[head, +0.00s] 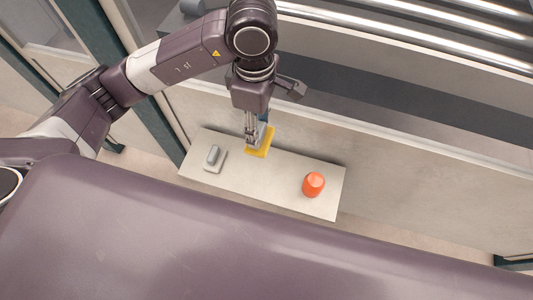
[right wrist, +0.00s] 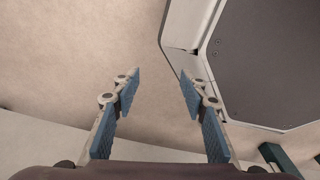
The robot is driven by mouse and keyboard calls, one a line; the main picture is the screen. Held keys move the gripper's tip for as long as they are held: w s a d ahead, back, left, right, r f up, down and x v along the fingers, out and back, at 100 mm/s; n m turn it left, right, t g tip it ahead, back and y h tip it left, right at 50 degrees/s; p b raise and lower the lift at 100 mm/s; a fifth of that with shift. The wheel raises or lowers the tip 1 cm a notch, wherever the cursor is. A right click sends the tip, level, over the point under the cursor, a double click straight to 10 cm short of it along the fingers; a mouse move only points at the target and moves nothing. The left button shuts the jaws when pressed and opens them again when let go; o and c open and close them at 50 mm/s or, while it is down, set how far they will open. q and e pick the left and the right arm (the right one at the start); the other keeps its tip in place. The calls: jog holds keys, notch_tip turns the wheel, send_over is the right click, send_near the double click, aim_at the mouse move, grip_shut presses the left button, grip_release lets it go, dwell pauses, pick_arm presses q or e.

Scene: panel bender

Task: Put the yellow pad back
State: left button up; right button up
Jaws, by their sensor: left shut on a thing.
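The yellow pad (head: 264,143) is in the head view, over the upper edge of a pale rectangular board or shelf (head: 270,185). My left gripper (head: 255,139) is shut on the yellow pad from above. The gripper hides part of the pad, and I cannot tell whether the pad touches the board. My right gripper (right wrist: 160,95) shows in the right wrist view. Its two blue-padded fingers are apart with nothing between them.
A grey block on a light base (head: 213,157) sits on the board's left part. An orange rounded object (head: 313,184) stands on its right part. The board is clear between them. A grey machine with shiny bars (head: 420,40) lies behind, with a dark green post (head: 120,70) at left.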

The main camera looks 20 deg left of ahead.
pick_arm(q)
jog(key=shift+f, duration=0.3)
jog(key=f, duration=1.2)
jog(key=f+p, duration=0.1)
jog(key=f, duration=0.5)
jog(key=shift+s+f, duration=0.35)
jog(key=shift+f, duration=0.15)
jog(key=o, duration=1)
pick_arm(e)
jog(key=s, duration=0.1)
jog(key=s+r, duration=0.1)
jog(key=shift+s+d, duration=0.1)
jog(key=shift+s, duration=0.25)
jog(key=shift+w, duration=0.1)
